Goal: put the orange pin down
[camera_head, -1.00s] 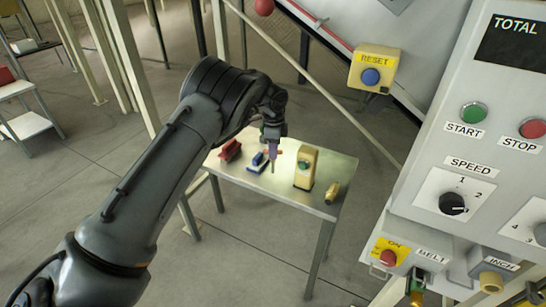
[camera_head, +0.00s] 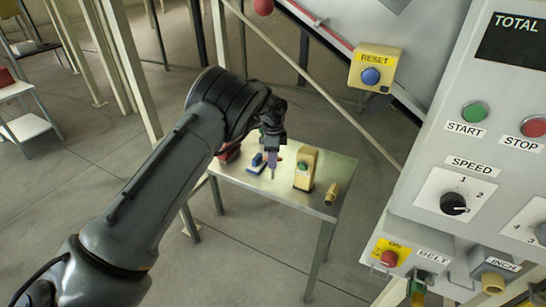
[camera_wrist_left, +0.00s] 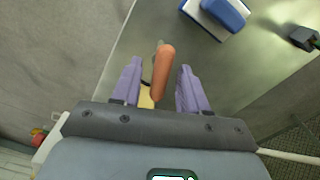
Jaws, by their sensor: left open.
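The orange pin (camera_wrist_left: 163,72) shows in the left wrist view between the two purple fingers of my left gripper (camera_wrist_left: 159,78). The fingers stand apart, with a gap on each side of the pin. I cannot tell whether the pin rests on the metal table (camera_wrist_left: 225,75). A thin dark loop shows beside the pin, and a bit of yellow below it. In the head view my left gripper (camera_head: 272,170) points down over the table (camera_head: 318,209), and the pin is too small to make out surely. My right gripper is not in view.
A blue block on a white base (camera_head: 257,160) and a partly covered red object (camera_head: 228,152) are on the table. A yellow box with a green button (camera_head: 305,169) and a small brass-coloured piece (camera_head: 332,193) stand to the right. The control panel (camera_head: 420,195) is at far right.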

